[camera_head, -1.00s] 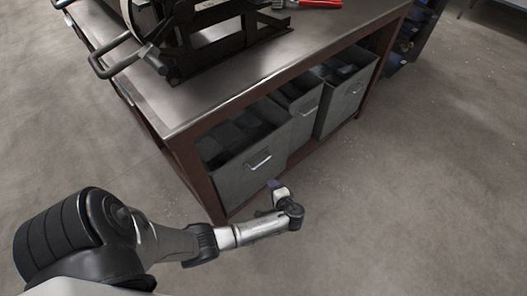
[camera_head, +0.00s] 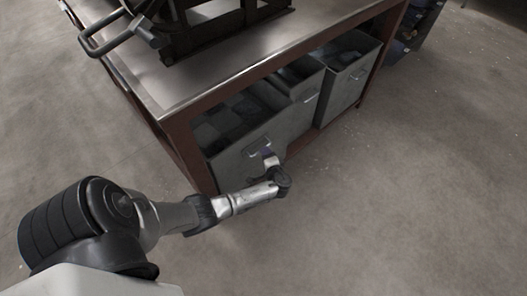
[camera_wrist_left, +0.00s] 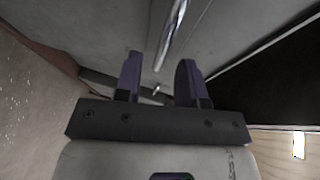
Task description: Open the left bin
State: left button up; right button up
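The left bin (camera_head: 232,166) is a grey open-topped box on the lower shelf of a workbench, with dark contents. Its metal handle (camera_head: 258,146) is on the front face, near the upper edge. My left gripper (camera_head: 266,155) is right in front of that handle. In the left wrist view, the two purple fingers of my left gripper (camera_wrist_left: 160,75) are apart, with the handle (camera_wrist_left: 172,30) lying ahead of and between them in the picture. I cannot tell whether they touch it. My right gripper is not in view.
Other grey bins, including one at the right (camera_head: 343,88), stand beside it under the metal-topped workbench (camera_head: 225,65). The bench has a reddish-brown frame. A black machine (camera_head: 200,30) stands on top. The concrete floor (camera_head: 400,200) in front is clear.

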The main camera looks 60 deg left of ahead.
pick_arm(q)
jog(key=shift+b+x, duration=0.5)
jog(key=shift+x, duration=1.4)
jog(key=shift+s, duration=0.1)
jog(key=shift+c, duration=0.3)
grip_shut()
